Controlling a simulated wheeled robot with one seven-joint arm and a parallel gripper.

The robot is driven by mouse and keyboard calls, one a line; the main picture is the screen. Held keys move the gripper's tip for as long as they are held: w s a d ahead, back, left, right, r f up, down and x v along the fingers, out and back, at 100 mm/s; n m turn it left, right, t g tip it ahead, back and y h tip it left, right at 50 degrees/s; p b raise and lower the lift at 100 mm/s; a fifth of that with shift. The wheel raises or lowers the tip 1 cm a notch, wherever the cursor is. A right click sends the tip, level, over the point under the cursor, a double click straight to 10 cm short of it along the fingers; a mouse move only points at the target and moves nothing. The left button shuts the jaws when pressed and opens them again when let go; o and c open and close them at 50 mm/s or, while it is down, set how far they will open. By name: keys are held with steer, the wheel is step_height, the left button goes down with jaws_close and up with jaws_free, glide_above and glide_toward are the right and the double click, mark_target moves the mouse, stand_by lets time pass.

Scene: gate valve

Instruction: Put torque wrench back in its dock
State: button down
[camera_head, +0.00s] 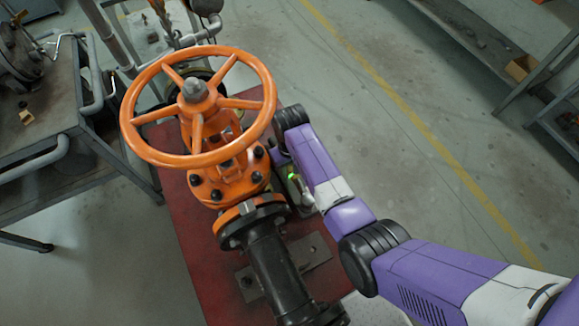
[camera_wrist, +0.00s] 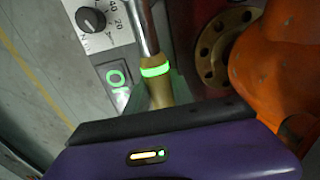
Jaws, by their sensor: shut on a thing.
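The torque wrench (camera_wrist: 157,70) shows in the wrist view as a silver shaft above a tan grip with a lit green ring. The lower end of its grip passes behind the dark edge of my gripper (camera_wrist: 160,122), which is shut on it. A grey panel with a black dial (camera_wrist: 90,20) and a green-lit symbol (camera_wrist: 115,77) stands just left of the wrench; it appears to be part of the dock. I cannot tell whether the wrench is seated. In the head view my gripper is largely hidden beside the valve, near a small green light (camera_head: 292,176).
The orange gate valve (camera_head: 222,185) with its handwheel (camera_head: 262,113) stands close left of my arm in the head view. Its black pipe (camera_head: 272,265) runs forward over a red base (camera_head: 195,245). A workbench (camera_head: 50,110) is at left.

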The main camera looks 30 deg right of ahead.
steer(key=shift+w, duration=0.1)
steer(key=c, duration=1.1)
jaws_free()
steer(key=shift+o, duration=0.4)
steer(key=shift+f, duration=0.1)
steer(key=shift+r, duration=3.9)
